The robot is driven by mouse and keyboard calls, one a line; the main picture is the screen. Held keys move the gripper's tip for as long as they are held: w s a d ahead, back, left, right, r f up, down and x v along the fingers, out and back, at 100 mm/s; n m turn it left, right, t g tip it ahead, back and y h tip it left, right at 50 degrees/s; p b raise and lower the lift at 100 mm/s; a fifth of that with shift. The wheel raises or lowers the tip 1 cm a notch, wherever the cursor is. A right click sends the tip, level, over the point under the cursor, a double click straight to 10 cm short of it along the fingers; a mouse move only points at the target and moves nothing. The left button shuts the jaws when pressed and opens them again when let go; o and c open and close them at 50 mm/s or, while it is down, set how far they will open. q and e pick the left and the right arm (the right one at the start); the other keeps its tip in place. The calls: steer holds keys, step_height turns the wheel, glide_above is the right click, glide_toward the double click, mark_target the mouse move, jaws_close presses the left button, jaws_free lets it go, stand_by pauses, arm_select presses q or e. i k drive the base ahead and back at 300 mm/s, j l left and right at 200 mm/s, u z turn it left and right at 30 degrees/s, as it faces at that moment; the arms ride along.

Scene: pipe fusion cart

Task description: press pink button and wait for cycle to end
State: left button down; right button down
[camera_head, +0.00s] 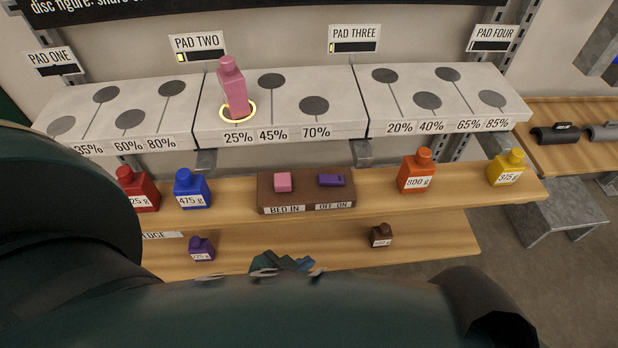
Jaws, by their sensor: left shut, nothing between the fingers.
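The pink button (283,182) sits on the left of a brown control box (306,196) on the upper wooden shelf, above a label reading BED IN. A purple switch (331,180) is on the same box above OFF ON. My left gripper (286,263) is shut and empty, low in the middle of the view. It appears below the box in the picture, apart from the button, and is partly hidden by my dark arm. A pink bottle (233,88) stands on the 25% disc under the PAD TWO sign (199,45), with a yellow ring around its base. My right gripper does not show.
Red (137,190), blue (191,189), orange (417,171) and yellow (508,168) bottles stand beside the box on the shelf. Small purple (201,248) and brown (381,235) bottles stand on the lower shelf. The box's front and top look clear.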

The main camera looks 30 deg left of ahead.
mark_target(283, 180)
steer(key=u, duration=0.85)
